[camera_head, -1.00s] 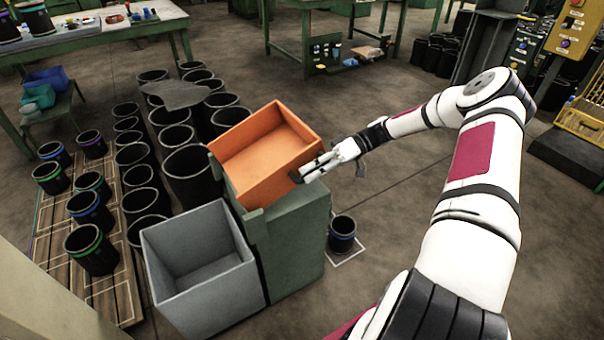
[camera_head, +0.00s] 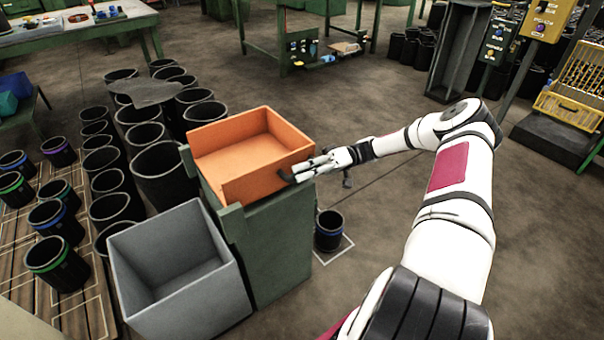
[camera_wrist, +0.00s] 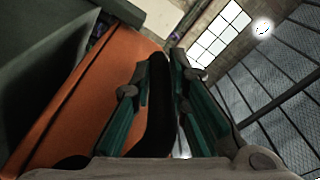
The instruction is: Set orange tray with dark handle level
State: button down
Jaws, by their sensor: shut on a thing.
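The orange tray (camera_head: 240,160) sits on top of a green stand (camera_head: 275,245) in the head view. It is open at the top and its inside looks empty. It looks close to level, though I cannot tell exactly. My gripper (camera_head: 290,177) is at the tray's right-hand front wall. In the wrist view, the tray's orange wall (camera_wrist: 85,105) is at the left. The dark handle (camera_wrist: 158,105) stands between the green fingers of my gripper (camera_wrist: 160,85), which are shut on it. In the head view the fingers mostly hide the handle.
A grey open bin (camera_head: 175,270) stands in front of the green stand. Several black sleeves (camera_head: 160,170) stand to the left. A black sleeve with a blue band (camera_head: 328,232) stands on the floor right of the stand.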

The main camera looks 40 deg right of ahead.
jog(key=shift+f, duration=0.2)
jog(key=c, duration=1.6)
grip_release()
jog(key=d, duration=0.8)
jog(key=s+d+f, duration=0.1)
jog(key=d, duration=0.3)
jog(key=shift+r, duration=0.1)
